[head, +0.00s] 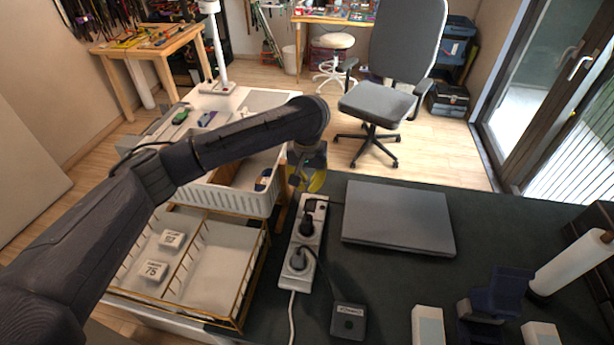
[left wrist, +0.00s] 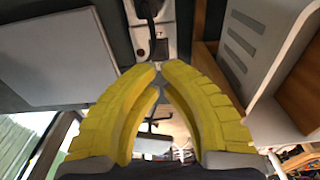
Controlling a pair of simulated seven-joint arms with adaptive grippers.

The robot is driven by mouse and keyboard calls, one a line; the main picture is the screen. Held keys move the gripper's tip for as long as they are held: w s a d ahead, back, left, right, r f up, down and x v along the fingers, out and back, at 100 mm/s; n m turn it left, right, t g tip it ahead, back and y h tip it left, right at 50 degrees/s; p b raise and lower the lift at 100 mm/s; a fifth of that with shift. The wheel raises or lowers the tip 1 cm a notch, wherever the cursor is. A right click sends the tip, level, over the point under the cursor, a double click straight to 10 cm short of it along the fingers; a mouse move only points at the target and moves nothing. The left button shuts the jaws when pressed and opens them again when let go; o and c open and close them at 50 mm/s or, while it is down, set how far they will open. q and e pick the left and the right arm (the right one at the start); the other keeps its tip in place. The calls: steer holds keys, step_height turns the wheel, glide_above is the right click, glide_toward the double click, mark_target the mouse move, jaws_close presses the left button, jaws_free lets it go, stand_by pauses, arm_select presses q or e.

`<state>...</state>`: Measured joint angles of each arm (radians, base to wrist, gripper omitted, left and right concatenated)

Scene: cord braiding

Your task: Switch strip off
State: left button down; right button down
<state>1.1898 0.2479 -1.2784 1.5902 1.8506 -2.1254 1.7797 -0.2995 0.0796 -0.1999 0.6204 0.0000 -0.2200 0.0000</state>
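The white power strip (head: 292,270) lies lengthwise on the dark table, with black plugs (head: 306,226) in it. Its far end has a small dark square part and a light part; I cannot tell the switch position. In the left wrist view the strip (left wrist: 142,44) shows at top centre, just beyond the fingertips. My left gripper (head: 308,180) is just past the strip's far end, partly hidden by its own wrist. Its yellow fingers (left wrist: 160,68) converge to nearly touching tips, with nothing seen between them. Contact with the strip cannot be told. My right gripper is not in view.
A closed grey laptop (head: 398,218) lies right of the strip. A black adapter (head: 348,321) is on the near side, with its cord. A wire-framed tray (head: 222,275) and a white basket (head: 233,199) stand left.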

arm_select(q)
steer(key=shift+s+r, duration=0.2)
steer(key=shift+r, duration=1.3)
